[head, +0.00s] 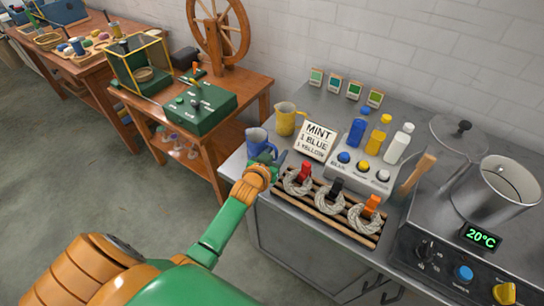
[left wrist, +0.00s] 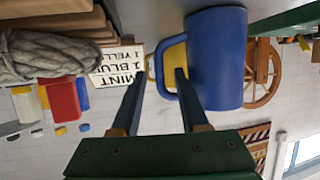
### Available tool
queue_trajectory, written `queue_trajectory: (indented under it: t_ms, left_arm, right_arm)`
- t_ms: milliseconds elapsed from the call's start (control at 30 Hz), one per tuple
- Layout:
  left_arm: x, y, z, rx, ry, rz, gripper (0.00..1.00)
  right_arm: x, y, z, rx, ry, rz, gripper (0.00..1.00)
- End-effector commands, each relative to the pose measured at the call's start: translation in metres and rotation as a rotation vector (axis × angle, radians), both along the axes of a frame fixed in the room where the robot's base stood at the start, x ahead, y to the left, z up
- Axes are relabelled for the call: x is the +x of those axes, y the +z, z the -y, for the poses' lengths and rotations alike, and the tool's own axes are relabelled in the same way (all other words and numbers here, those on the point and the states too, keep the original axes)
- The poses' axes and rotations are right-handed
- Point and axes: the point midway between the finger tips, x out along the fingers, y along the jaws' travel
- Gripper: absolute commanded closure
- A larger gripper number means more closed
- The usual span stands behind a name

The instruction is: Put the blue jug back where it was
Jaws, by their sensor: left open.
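The blue jug (head: 258,142) stands upright at the left end of the grey metal counter, just in front of the yellow jug (head: 286,118). It shows large in the left wrist view (left wrist: 220,60), where the scene is upside down, with its handle toward the fingers. My left gripper (head: 272,158) is open at the jug's handle side. In the left wrist view its two fingers (left wrist: 158,84) reach up to the handle, one overlapping the handle's edge; I cannot tell whether they touch it. Nothing appears held. My right gripper is not in view.
A recipe card (head: 317,141) stands right of the jugs. A wooden rack (head: 325,212) with grey skeins lies in front. Blue, yellow and white bottles stand on a button box (head: 358,172). A steel pot (head: 497,190) is at right. A wooden table (head: 259,86) stands left of the counter.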

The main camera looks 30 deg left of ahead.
Motion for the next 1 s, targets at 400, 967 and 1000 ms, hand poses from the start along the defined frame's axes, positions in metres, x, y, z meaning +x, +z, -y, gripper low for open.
queue_trajectory:
  t_ms: [400, 967, 1000]
  left_arm:
    - [-0.087, 0.033, 0.011, 0.0, 0.001, -0.005, 0.56]
    - [-0.108, 0.042, 0.014, 0.0, 0.001, -0.002, 0.56]
    - [-0.108, 0.042, 0.014, 0.0, 0.001, -0.002, 0.56]
  right_arm:
    - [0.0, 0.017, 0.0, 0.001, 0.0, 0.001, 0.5]
    - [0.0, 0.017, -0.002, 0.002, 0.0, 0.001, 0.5]
    - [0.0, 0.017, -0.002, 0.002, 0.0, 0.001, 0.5]
